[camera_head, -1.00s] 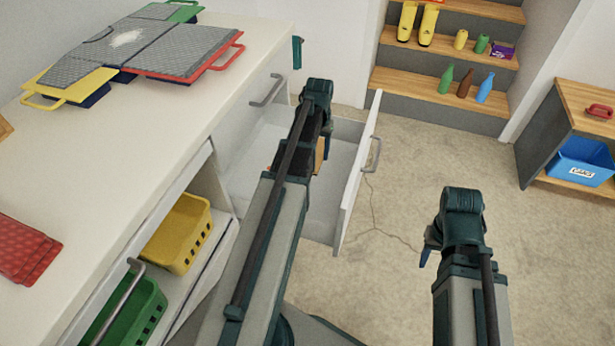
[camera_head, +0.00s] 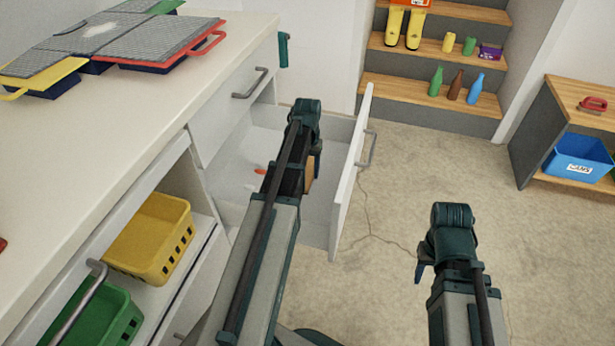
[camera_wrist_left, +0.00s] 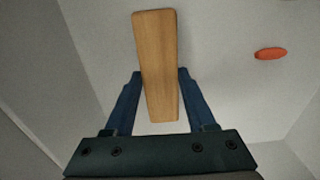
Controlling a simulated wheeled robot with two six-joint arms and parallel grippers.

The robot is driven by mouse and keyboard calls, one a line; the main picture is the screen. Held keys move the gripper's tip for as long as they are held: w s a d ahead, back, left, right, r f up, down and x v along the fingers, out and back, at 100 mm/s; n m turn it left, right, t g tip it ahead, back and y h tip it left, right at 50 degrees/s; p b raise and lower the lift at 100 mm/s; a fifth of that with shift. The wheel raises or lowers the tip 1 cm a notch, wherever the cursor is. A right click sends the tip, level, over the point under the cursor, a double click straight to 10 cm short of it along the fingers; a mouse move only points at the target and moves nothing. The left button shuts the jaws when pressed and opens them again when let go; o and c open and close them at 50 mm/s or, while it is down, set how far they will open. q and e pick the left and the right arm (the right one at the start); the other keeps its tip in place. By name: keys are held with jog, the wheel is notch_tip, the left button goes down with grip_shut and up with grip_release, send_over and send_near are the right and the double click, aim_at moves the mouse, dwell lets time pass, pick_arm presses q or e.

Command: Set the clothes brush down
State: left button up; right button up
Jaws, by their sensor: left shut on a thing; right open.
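The clothes brush (camera_wrist_left: 157,65) shows in the left wrist view as a flat, pale wooden block. My left gripper (camera_wrist_left: 158,85) is shut on it, with a blue finger on each side. In the head view only a small wooden part of the brush (camera_head: 311,172) shows beside my left arm, and the fingers are hidden. The left gripper is over the open drawer (camera_head: 233,165). I cannot tell how far the brush is from the drawer's floor. My right gripper (camera_head: 420,272) is open and empty, over the floor at the right.
A small red-orange oval thing (camera_wrist_left: 270,53) lies in the drawer; it also shows in the head view (camera_head: 260,171). The drawer front (camera_head: 350,185) stands up on the right. The floor at right is clear.

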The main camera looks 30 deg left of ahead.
aim_at(308, 172)
pick_arm(q)
jog(key=shift+f, duration=0.35)
pick_arm(e)
jog(key=shift+f, duration=0.35)
pick_arm(q)
jog(key=shift+f, duration=0.15)
jog(key=o, duration=1.2)
pick_arm(e)
jog(key=shift+f, duration=0.15)
pick_arm(q)
notch_tip(308, 172, up, 12)
jog(key=p, duration=1.2)
jog(key=shift+r, duration=0.2)
pick_arm(e)
notch_tip(308, 172, up, 12)
pick_arm(q)
jog(key=shift+r, duration=0.1)
pick_arm(e)
jog(key=shift+a+r, duration=0.1)
jog(key=shift+r, duration=0.15)
